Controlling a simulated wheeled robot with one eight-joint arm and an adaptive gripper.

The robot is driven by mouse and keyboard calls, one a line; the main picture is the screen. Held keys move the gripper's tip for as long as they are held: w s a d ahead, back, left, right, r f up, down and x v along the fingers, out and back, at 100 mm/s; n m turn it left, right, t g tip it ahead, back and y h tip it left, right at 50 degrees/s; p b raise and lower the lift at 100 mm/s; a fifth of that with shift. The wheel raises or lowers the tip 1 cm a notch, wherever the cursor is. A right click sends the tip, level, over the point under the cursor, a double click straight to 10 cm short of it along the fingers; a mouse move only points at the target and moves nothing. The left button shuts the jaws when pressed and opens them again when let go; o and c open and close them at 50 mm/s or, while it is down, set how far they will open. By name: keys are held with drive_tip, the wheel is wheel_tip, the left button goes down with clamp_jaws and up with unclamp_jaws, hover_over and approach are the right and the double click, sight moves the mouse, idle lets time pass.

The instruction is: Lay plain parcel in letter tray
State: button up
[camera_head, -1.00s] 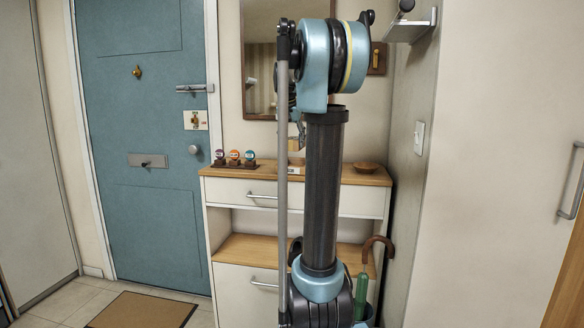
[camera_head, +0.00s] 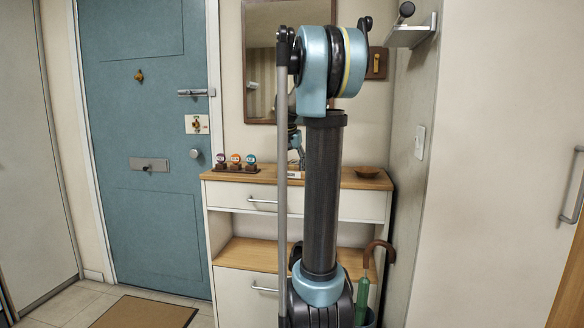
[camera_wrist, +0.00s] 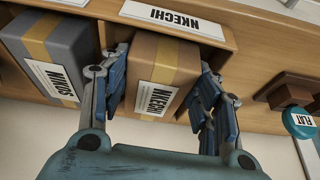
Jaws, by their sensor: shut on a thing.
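In the wrist view a brown parcel (camera_wrist: 163,70) with a tan tape strip and a white label reading NKECHI sits between the fingers of my gripper (camera_wrist: 165,85). The gripper is shut on it, one finger on each side. How deep the parcel sits cannot be told. In the head view my gripper (camera_head: 296,142) is mostly hidden behind my arm, above the cabinet top; the parcel is hardly visible there.
A grey parcel (camera_wrist: 48,50) with a yellow strip and its own name label stands left of the brown one in the wrist view. A round teal FLAT tag (camera_wrist: 299,122) on a brown stand is at the right. A wooden bowl (camera_head: 367,171) stands on the cabinet top (camera_head: 350,180).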

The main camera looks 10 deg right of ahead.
drive_tip(key=o, duration=0.9)
drive_tip(key=shift+c, duration=0.2)
drive_tip(key=v, duration=1.2)
drive_tip(key=s+a+f+n+y, duration=0.1)
drive_tip(key=s+a+f+n, duration=0.2)
drive_tip(key=s+f, duration=1.4)
drive_tip(key=s+a+f+n+g+y, duration=0.1)
drive_tip(key=s+a+f+n, duration=0.2)
drive_tip(key=s+f, duration=1.5)
drive_tip(key=shift+s+a+g, duration=0.3)
drive_tip(key=shift+s+a, duration=0.2)
drive_tip(key=shift+s, duration=0.7)
